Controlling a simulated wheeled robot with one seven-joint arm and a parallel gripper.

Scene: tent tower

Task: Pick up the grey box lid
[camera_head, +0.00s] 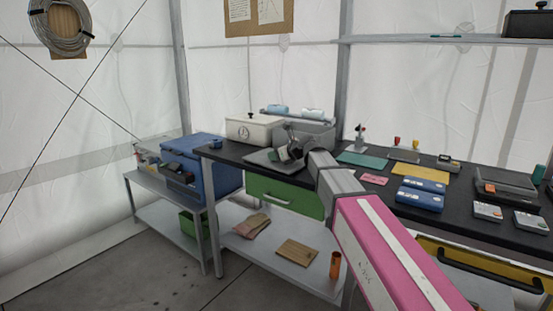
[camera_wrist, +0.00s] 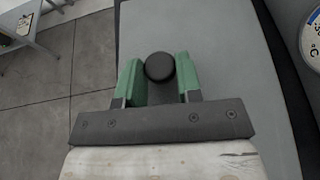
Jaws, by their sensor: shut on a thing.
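The grey box lid (camera_head: 259,158) is a flat grey plate with a round black knob, over the left end of the dark bench top in the head view. In the wrist view the lid (camera_wrist: 222,50) fills the middle, and its knob (camera_wrist: 160,66) sits between the green fingers of my gripper (camera_wrist: 158,80). My gripper (camera_head: 288,151) is shut on the knob, above the lid. I cannot tell whether the lid touches the bench. The grey box (camera_head: 318,133) stands behind my gripper, with light blue rolls (camera_head: 312,113) at its top.
A white box (camera_head: 262,127) with a dial stands behind the lid. A blue cool box (camera_head: 212,165) is on a lower table to the left. Right of my arm, the bench holds a green mat (camera_head: 362,160), a yellow mat (camera_head: 420,173) and blue cases (camera_head: 418,197).

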